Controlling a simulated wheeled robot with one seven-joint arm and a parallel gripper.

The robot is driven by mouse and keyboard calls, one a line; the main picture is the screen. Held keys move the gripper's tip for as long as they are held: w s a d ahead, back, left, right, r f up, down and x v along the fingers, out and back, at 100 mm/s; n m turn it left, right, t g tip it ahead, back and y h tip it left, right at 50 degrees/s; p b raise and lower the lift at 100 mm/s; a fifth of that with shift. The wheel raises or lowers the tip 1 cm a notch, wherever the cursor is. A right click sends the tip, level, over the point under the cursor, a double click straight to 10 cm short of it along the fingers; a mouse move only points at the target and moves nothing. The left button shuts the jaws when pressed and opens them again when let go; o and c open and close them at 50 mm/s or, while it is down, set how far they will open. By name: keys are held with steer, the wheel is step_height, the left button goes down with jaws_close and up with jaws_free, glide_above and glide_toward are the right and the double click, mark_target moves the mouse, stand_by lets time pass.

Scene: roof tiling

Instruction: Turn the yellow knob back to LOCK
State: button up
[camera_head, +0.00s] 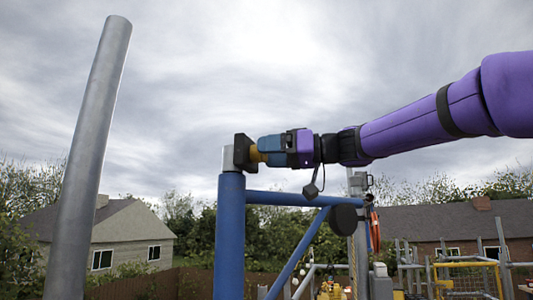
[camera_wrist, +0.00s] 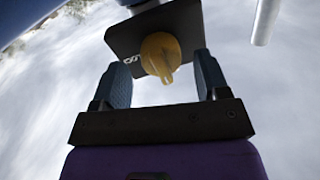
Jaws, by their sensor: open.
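The yellow knob (camera_wrist: 160,56) is in the wrist view, round with a raised ridge that points down in the picture. It sits on a dark plate (camera_wrist: 125,38) with partly readable white lettering. My gripper (camera_wrist: 161,68) is open, with one blue finger on each side of the knob and a visible gap to both. In the head view the knob (camera_head: 257,153) shows as a bit of yellow between the dark plate (camera_head: 241,153) and my gripper (camera_head: 264,150). The plate is at the top of a blue post (camera_head: 230,235). Most of the lettering is hidden.
A blue rail (camera_head: 285,199) and a diagonal brace run right from the post, under my arm. A grey pole (camera_head: 90,150) leans at the left. A dark round disc (camera_head: 343,220) hangs below my arm. The sky above is clear of obstacles.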

steer(key=shift+w+a, duration=0.1)
steer(key=shift+a, duration=0.45)
steer(key=c, duration=0.9)
